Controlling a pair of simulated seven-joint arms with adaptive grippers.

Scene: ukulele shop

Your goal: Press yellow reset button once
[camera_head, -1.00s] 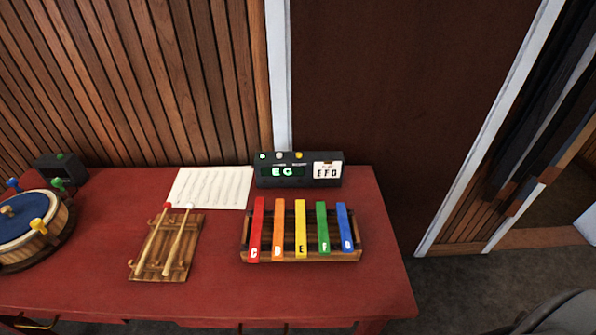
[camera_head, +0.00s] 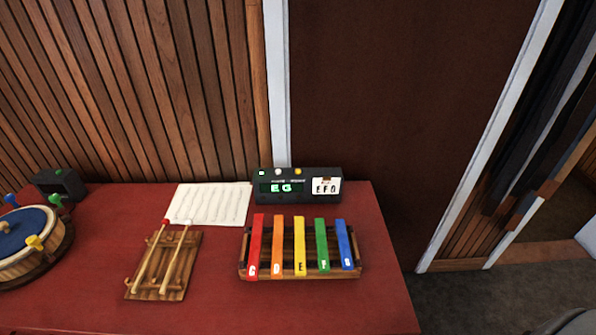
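The yellow button (camera_head: 298,171) sits on top of a black box (camera_head: 264,199) at the back of the red table. The box's display glows green and seems to read "EG". Neither of my grippers shows in the head view.
A xylophone (camera_head: 300,247) with coloured bars stands in front of the box. Two mallets rest on a wooden rack (camera_head: 150,292) left of it. A sheet of paper (camera_head: 211,203), a blue-topped drum (camera_head: 22,235) and a small dark box (camera_head: 60,184) lie further left on the red table (camera_head: 215,260).

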